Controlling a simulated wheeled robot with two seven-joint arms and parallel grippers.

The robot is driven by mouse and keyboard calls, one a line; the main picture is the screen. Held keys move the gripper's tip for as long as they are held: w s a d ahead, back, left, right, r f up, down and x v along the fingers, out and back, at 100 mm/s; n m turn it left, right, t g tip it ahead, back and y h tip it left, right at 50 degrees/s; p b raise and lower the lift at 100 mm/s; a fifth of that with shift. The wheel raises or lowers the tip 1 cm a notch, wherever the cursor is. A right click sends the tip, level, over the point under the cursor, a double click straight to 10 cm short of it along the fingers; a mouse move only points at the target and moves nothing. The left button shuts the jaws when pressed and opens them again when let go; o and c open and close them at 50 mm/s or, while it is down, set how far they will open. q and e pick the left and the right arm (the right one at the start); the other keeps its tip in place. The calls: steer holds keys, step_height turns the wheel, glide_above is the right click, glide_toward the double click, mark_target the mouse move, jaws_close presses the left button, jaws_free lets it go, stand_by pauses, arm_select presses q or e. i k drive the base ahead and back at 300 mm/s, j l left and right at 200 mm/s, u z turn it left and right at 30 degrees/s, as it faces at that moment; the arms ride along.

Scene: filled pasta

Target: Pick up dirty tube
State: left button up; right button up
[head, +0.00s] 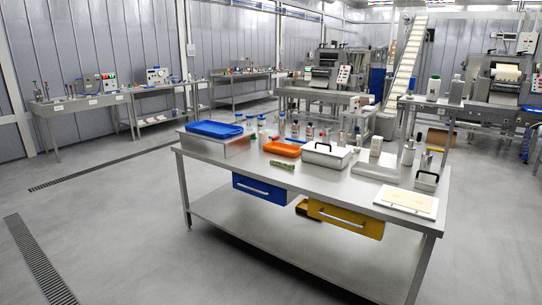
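Neither of my grippers is in the head view. A steel table (250,187) stands ahead, with many small items on top. Several small clear containers with blue caps (250,121) stand toward its back. A row of small bottles (309,131) stands right of them. A small greenish, dark-marked item (282,165) lies near the table's front edge. I cannot tell which item, if any, is the dirty tube; the things are too small at this distance.
The table holds a blue tray (214,129), an orange tray (282,149), a lidded steel box (326,154) and a pale board (406,200). Blue (264,191) and yellow (345,220) drawers hang under its front. Grey floor (110,215) is open at left and in front.

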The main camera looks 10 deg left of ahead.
mark_target(290, 167)
steer(key=i+j, duration=0.2)
steer(key=i, duration=0.35)
steer(key=i+j+u, duration=0.1)
steer(key=i, duration=0.45)
steer(key=i+j, duration=0.15)
steer(key=i, duration=0.25)
steer(key=i+j+z, duration=0.15)
steer(key=i, duration=0.25)
steer(key=i+j, duration=0.25)
steer(key=i, duration=0.15)
steer(key=z, duration=0.05)
